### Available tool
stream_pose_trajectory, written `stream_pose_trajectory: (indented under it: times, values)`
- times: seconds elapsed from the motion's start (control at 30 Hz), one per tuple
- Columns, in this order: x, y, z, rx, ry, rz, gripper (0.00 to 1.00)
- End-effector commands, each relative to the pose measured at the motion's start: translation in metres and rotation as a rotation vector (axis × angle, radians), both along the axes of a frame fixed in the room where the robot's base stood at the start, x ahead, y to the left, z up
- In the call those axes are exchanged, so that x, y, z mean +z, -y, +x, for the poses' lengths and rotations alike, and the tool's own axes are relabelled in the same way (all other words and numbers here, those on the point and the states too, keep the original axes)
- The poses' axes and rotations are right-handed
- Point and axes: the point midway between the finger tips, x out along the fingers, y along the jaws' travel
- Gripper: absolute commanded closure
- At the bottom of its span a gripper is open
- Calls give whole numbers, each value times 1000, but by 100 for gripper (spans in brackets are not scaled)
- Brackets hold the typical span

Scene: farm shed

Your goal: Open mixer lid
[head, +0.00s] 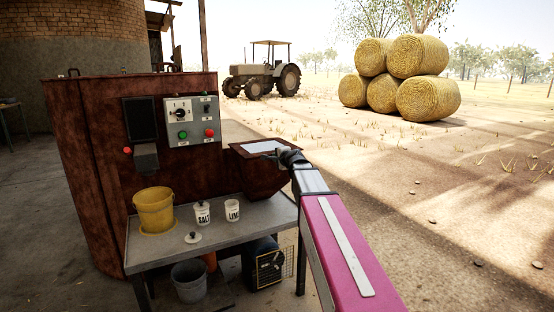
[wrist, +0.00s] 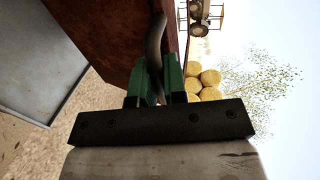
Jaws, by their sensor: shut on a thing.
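The mixer is a tall rust-brown cabinet (head: 100,130) with a hopper (head: 265,180) on its right side, in the head view. The hopper top shows a pale flat surface inside a brown rim; I cannot tell from this whether the lid is raised. My gripper (head: 290,158) is at the hopper's right edge, small and dark in the head view. In the wrist view, the green fingers of my gripper (wrist: 158,88) are shut on a dark curved handle (wrist: 155,45). The handle runs up beside a rusty brown panel (wrist: 110,30). The handle's far end is hidden.
A control panel (head: 192,122) is on the cabinet. Below it, a grey table (head: 190,245) holds a yellow bucket (head: 154,209), a SALT tub (head: 202,214) and a LIME tub (head: 232,211). A grey bucket (head: 189,281) stands underneath. Open ground lies to the right.

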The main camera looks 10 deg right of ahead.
Motion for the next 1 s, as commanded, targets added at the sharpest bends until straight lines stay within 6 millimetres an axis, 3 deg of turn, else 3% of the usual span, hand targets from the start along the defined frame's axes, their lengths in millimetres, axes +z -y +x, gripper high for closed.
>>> stream_pose_trajectory:
  times: [0.47,1.0]
  values:
    - [51,-1,6,-1,-142,-50,100]
    - [145,-11,41,-1,-443,-146,100]
